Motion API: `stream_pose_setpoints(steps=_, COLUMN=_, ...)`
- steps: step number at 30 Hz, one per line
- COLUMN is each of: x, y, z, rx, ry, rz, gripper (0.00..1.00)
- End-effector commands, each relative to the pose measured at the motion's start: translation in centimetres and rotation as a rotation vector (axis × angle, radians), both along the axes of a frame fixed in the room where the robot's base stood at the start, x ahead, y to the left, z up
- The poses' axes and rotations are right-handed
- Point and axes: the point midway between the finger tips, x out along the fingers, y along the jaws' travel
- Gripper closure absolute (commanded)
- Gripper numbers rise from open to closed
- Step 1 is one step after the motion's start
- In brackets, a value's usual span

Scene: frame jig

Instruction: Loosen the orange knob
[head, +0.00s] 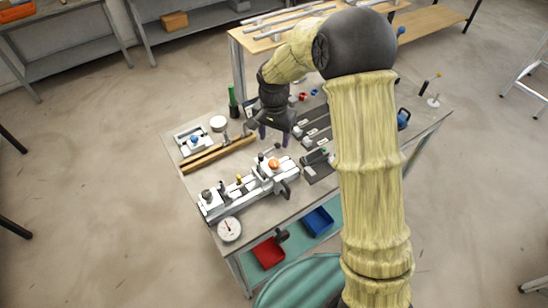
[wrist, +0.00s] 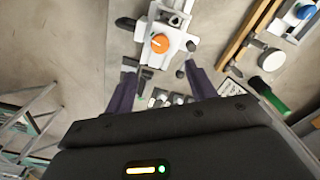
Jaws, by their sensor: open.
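The orange knob (head: 273,163) sits on top of the right end of a grey-white frame jig (head: 245,187) on the workbench. In the wrist view the orange knob (wrist: 160,43) shows a pale line across its top and lies beyond the fingertips, on the jig (wrist: 178,40). My gripper (head: 273,136) is above the bench, behind the knob in the head view, and apart from it. In the wrist view my gripper (wrist: 158,75) has its two dark purple fingers wide apart with nothing held between them.
A dial gauge (head: 229,229) stands at the bench's front corner. A blue-knobbed fixture (head: 194,140) is at the left. Red (head: 268,253) and blue (head: 318,220) bins sit below.

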Motion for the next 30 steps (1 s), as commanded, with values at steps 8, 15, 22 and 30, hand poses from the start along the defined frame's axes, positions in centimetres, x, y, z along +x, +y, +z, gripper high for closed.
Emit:
stream_pose_setpoints(steps=8, x=-0.1, y=0.0, z=-4.9, rx=-0.002, ry=0.005, rz=0.0, gripper=0.44)
stream_pose_setpoints(steps=15, x=-0.1, y=0.0, z=-8.8, rx=-0.001, ry=0.003, rz=0.001, gripper=0.44)
stream_pose_setpoints(steps=22, x=0.0, y=0.0, z=-11.1, rx=-0.001, ry=0.0, rz=0.001, gripper=0.44)
stream_pose_setpoints(steps=30, x=0.0, y=0.0, z=-11.5, rx=0.0, ry=-0.001, rz=0.001, gripper=0.44)
